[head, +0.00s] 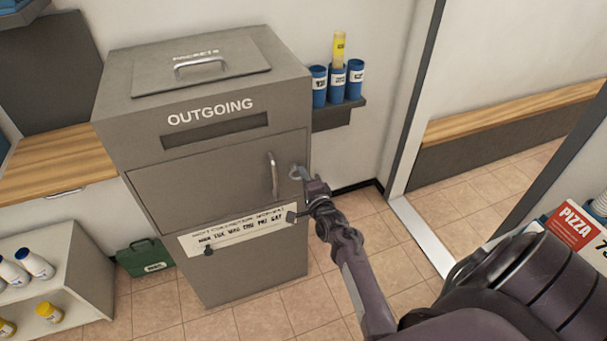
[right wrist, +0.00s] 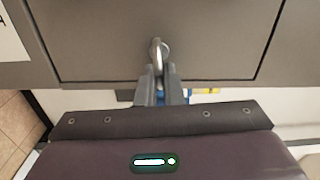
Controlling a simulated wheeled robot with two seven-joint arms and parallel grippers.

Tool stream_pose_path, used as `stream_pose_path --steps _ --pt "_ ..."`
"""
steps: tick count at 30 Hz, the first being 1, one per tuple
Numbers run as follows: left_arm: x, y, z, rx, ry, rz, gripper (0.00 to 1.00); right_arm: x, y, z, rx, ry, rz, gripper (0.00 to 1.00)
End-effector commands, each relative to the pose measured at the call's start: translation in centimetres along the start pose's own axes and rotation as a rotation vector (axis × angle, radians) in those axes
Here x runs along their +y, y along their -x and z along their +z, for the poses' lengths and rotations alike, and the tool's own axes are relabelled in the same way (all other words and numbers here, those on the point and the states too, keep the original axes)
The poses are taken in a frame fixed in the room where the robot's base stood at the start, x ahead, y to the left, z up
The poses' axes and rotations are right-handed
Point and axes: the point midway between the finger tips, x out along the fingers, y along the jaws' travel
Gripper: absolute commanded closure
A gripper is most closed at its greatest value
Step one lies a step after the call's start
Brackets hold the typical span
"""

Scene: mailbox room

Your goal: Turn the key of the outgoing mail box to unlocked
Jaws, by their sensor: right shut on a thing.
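The grey outgoing mail box (head: 160,95) stands against the wall, with a front door (head: 205,185) and an upright bar handle (head: 273,175). The keyhole is mostly hidden, and I cannot tell exactly how far the key is turned. My left gripper is out of view.
A label strip (head: 240,230) with a small dark knob runs below the door. A shelf with blue cups (head: 337,85) is on the wall to the right. A green box (head: 145,258) and a white shelf unit (head: 70,270) stand at left. Tiled floor is clear in front.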

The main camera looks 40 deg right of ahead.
Motion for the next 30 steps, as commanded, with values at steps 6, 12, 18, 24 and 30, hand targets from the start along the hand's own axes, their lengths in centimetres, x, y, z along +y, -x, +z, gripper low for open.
stream_pose_path --steps 6,12,18,24,30 --pt "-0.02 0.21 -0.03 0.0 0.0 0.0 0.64 0.06 -0.02 -0.06 0.002 -0.068 0.0 1.0" --pt "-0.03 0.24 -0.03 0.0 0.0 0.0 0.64 0.11 -0.01 -0.05 0.001 -0.089 0.0 1.0" --pt "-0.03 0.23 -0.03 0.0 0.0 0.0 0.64 0.14 -0.01 -0.06 0.001 -0.091 0.0 1.0" --pt "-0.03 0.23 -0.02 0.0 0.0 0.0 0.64 0.15 0.0 -0.06 0.002 -0.091 0.001 0.86" --pt "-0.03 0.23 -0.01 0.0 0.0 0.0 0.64 0.14 0.0 -0.04 0.001 -0.09 0.001 0.71"
